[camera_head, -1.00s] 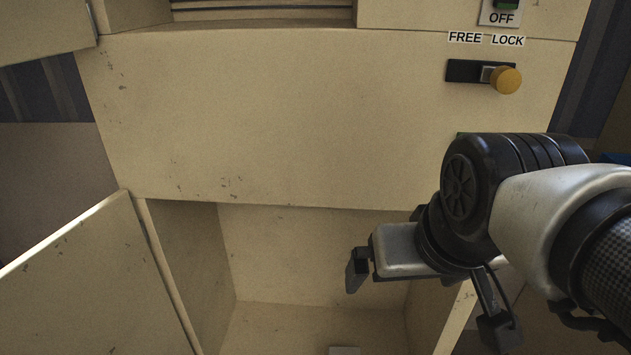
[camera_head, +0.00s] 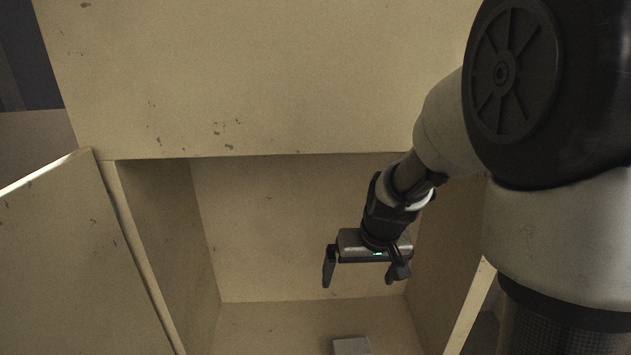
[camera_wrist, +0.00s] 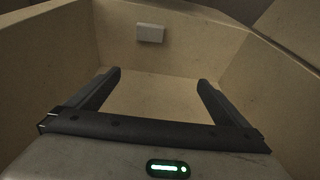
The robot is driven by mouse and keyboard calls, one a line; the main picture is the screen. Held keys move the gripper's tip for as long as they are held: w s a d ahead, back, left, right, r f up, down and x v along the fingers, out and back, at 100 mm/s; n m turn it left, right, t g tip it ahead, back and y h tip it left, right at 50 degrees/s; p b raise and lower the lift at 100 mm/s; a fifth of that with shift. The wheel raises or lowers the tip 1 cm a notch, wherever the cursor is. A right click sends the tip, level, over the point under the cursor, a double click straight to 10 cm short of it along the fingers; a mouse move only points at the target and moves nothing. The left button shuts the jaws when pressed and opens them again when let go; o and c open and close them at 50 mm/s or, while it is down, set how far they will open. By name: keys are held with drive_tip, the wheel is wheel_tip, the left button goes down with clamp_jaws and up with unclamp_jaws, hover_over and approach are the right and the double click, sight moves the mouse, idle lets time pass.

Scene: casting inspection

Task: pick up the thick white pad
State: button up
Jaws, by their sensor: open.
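The thick white pad (camera_head: 351,346) is a small pale block on the floor of the open cabinet compartment, partly cut off by the bottom edge of the head view. It shows whole in the wrist view (camera_wrist: 150,33), near the top, beyond the fingertips. My gripper (camera_head: 360,281) is inside the compartment opening, above the pad and apart from it in the head view. Its two fingers are spread, with nothing between them in the wrist view (camera_wrist: 159,76).
The beige cabinet compartment (camera_head: 280,235) has side walls close on both sides. A cabinet panel (camera_head: 260,80) spans above the opening. An open door (camera_head: 80,265) stands at the left. The space around the fingers inside is clear.

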drive_tip(key=d+x, duration=0.1)
drive_tip(key=x, duration=0.9)
drive_tip(key=g+h+b, duration=0.1)
drive_tip(key=g+b, duration=0.1)
drive_tip(key=b, duration=0.1)
hover_over(352, 347)
drive_tip(key=s, duration=0.2)
drive_tip(key=f, duration=2.1)
drive_tip(key=shift+w+d+f, duration=0.1)
drive_tip(key=shift+w, duration=0.1)
drive_tip(key=shift+t, duration=0.3)
drive_tip(key=shift+w+f+b, duration=0.25)
drive_tip(key=shift+w+f, duration=0.05)
drive_tip(key=shift+f, duration=0.7)
drive_tip(key=shift+w+f+b, duration=0.25)
drive_tip(key=shift+f, duration=0.8)
drive_tip(key=shift+w+f+b, duration=0.25)
drive_tip(key=shift+w+f, duration=0.05)
drive_tip(key=shift+f, duration=0.7)
drive_tip(key=c, duration=0.9)
